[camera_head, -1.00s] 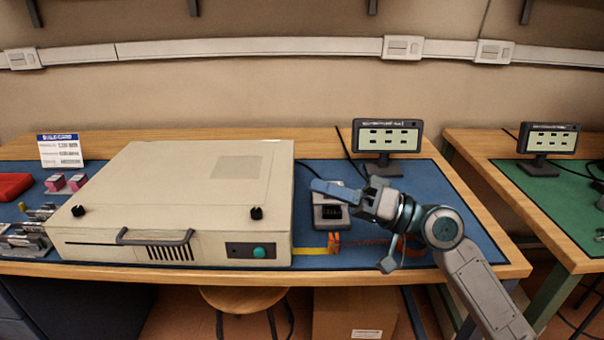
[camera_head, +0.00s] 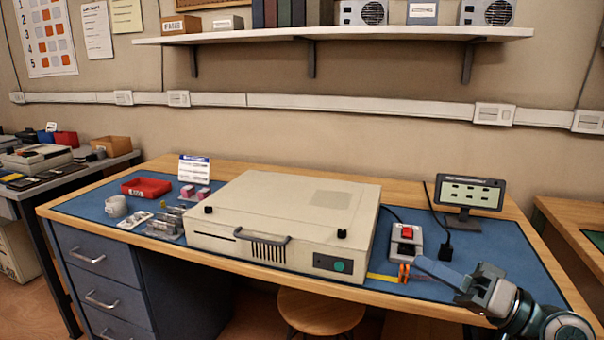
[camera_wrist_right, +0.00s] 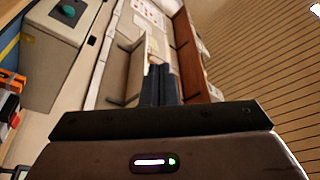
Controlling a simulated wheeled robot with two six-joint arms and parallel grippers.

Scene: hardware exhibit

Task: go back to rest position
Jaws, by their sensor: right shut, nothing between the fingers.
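My right gripper (camera_head: 432,269) is in the lower right of the head view, over the front right part of the blue mat. It is shut and empty. Its fingers point left, near the orange clip and the small grey box with a red button (camera_head: 406,240). In the right wrist view my shut dark fingers (camera_wrist_right: 162,84) show in the middle, with nothing held. The beige case (camera_head: 285,215) with a front handle and green button lies left of the gripper, and its corner with the green button also shows in the wrist view (camera_wrist_right: 58,40). My left gripper is not in view.
A small monitor (camera_head: 468,195) stands behind the gripper. A stool (camera_head: 320,312) stands below the front edge. A shelf (camera_head: 350,33) hangs above.

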